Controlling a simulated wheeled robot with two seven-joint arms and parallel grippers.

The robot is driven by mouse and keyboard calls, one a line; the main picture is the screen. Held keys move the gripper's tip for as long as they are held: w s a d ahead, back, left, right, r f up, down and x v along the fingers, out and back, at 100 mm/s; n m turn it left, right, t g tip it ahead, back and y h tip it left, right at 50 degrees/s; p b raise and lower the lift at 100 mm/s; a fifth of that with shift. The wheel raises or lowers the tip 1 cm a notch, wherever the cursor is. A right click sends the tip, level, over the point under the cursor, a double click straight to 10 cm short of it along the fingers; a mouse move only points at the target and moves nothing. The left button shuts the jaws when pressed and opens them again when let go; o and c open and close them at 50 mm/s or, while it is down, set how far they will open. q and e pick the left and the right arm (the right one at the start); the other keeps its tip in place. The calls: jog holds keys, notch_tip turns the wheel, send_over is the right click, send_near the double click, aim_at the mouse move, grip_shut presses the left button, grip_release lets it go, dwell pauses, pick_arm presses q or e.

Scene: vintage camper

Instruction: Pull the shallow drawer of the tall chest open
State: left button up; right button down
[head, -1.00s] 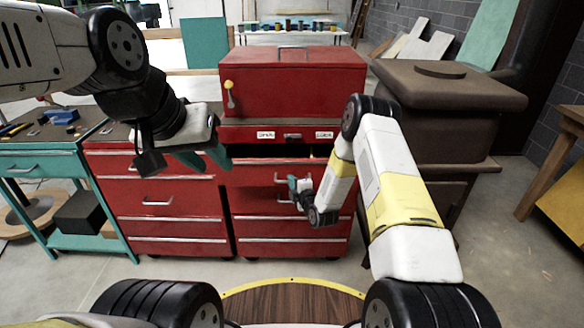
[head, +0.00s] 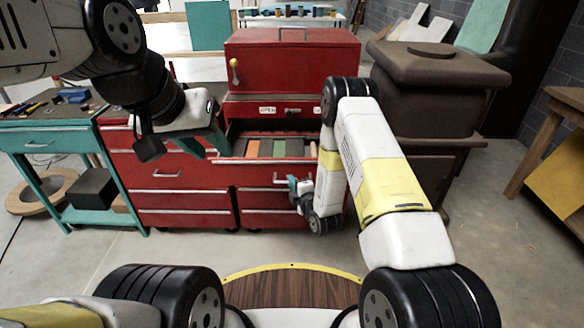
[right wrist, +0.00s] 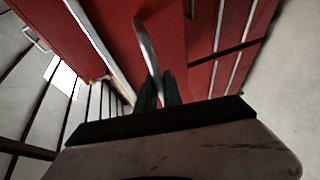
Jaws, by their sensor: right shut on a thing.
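The tall red chest (head: 291,68) stands in the middle of the head view. Its shallow drawer (head: 227,174) stands out towards me, and orange, green and grey contents show inside. The drawer's handle (head: 281,180) is a metal bar on its front; it also shows in the right wrist view (right wrist: 147,44). My right gripper (head: 293,184) is at this handle and shut on it; its dark green fingers (right wrist: 160,92) meet the bar in the right wrist view. My left gripper (head: 217,143) hangs apart, left of the drawer, with its teal fingers spread and nothing seen between them.
A lower red drawer cabinet (head: 168,177) adjoins the chest on the left. Beyond it is a teal tool cart (head: 45,142). A brown covered unit (head: 440,75) stands close on the right, and a wooden table (head: 555,125) farther right. Grey floor lies in front of the chest.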

jog(key=shift+s, duration=0.2)
jog(key=c, duration=1.5)
grip_release()
jog(key=v, duration=0.7)
jog(key=shift+s+d, duration=0.15)
jog(key=shift+s, duration=0.15)
jog(key=shift+r, duration=0.15)
